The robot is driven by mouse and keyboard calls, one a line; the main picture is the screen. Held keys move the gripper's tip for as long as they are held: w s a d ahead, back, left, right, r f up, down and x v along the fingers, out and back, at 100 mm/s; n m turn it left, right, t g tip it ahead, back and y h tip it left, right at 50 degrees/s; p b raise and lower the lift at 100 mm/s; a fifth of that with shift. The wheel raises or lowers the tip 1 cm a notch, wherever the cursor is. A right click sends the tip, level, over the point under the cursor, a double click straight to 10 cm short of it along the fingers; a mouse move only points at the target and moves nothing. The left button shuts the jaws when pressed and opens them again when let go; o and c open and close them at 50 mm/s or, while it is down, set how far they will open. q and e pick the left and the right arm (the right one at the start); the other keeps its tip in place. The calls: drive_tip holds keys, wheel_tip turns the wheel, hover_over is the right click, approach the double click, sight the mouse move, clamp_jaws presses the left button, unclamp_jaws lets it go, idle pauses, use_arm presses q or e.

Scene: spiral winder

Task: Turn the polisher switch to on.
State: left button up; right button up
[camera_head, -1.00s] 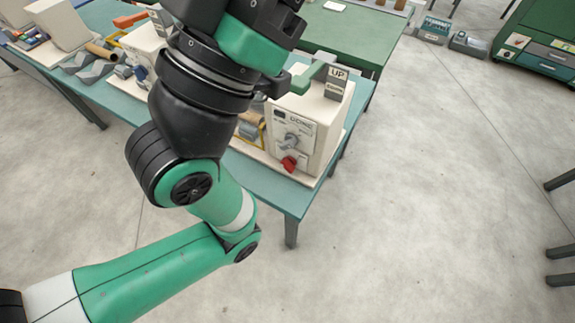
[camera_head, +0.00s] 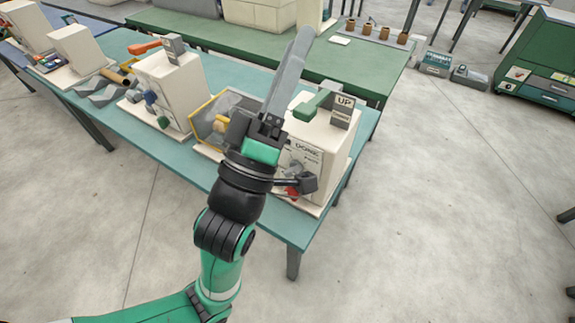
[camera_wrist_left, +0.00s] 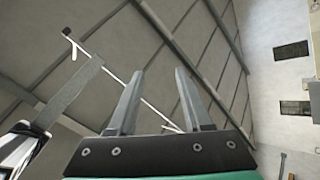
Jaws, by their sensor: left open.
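A cream machine (camera_head: 325,140) with a front panel of small lettering stands at the right end of the teal table. A red knob (camera_head: 291,192) is low on its front, partly hidden by my left wrist. I cannot read whether the label says polisher, nor tell the knob's setting. My left gripper (camera_head: 303,42) points up, in front of and above this machine, touching nothing I can see. In the left wrist view, its two grey fingers (camera_wrist_left: 159,75) are apart and empty, with the ceiling behind. My right gripper is not in view.
A green lever (camera_head: 318,102) and an UP sign (camera_head: 343,111) are on the machine's top. Another cream machine (camera_head: 170,88) with a blue knob stands farther left. A green table (camera_head: 235,45) is behind.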

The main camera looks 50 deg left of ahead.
use_arm(q)
wheel_tip(320, 180, down, 18)
drive_tip(key=g+h+b, duration=0.1)
drive_tip(key=g+b, duration=0.2)
drive_tip(key=m+g+h+b, duration=0.2)
drive_tip(key=m+g+b, duration=0.1)
drive_tip(key=g, duration=0.2)
approach(290, 197)
drive_tip(key=p+x, duration=0.1)
drive_tip(key=x, duration=0.7)
drive_tip(key=shift+w+a+p, duration=0.15)
drive_tip(key=shift+w+p, duration=0.2)
clamp_jaws()
